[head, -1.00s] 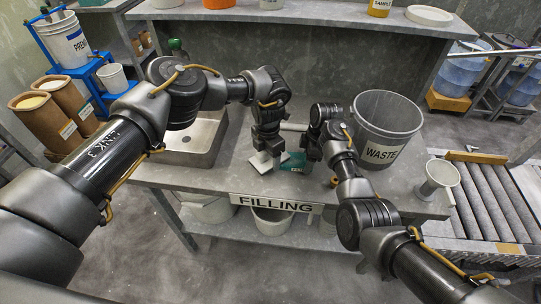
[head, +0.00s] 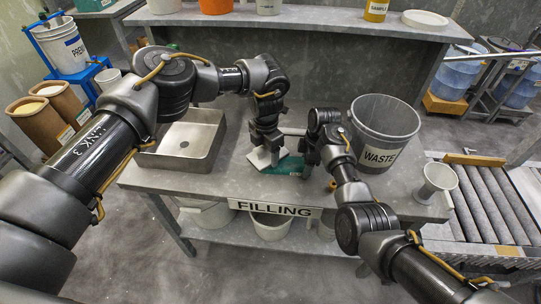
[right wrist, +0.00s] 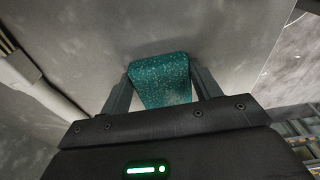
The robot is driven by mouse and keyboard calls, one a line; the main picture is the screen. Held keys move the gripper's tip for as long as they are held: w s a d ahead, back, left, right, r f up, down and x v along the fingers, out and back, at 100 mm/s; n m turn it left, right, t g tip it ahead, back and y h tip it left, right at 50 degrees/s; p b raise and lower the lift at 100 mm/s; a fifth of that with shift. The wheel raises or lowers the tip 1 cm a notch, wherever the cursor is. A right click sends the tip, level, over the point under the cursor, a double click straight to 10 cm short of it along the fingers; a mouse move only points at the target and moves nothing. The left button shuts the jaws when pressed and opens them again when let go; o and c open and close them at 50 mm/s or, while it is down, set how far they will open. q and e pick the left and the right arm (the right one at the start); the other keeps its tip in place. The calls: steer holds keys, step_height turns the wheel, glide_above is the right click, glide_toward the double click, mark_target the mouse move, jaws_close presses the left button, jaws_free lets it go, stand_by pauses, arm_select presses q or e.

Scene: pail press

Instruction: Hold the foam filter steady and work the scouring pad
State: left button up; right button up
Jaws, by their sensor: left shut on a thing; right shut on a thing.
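The teal speckled scouring pad (head: 288,166) is low over the grey bench, near the front edge. My right gripper (head: 311,158) is shut on it; the right wrist view shows the pad (right wrist: 161,80) between both fingers. A pale, flat piece, which I take for the foam filter (head: 259,158), is at my left gripper (head: 265,152), which is shut on it and points down. The pad and the pale piece are close together in the head view, and the pad is partly hidden. I cannot tell whether they touch.
A steel sink (head: 186,142) is to the left on the bench. A grey WASTE bin (head: 383,130) stands right of my right gripper, with a pale funnel-shaped cup (head: 437,180) beyond it. A FILLING sign (head: 274,208) is on the front edge. A roller conveyor (head: 485,200) is at right.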

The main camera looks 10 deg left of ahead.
arm_select(q)
steer(key=shift+f, duration=1.25)
steer(key=shift+f, duration=0.8)
steer(key=shift+r, duration=0.1)
steer(key=shift+d, duration=1)
steer(key=shift+a, duration=0.1)
steer(key=shift+a, duration=1)
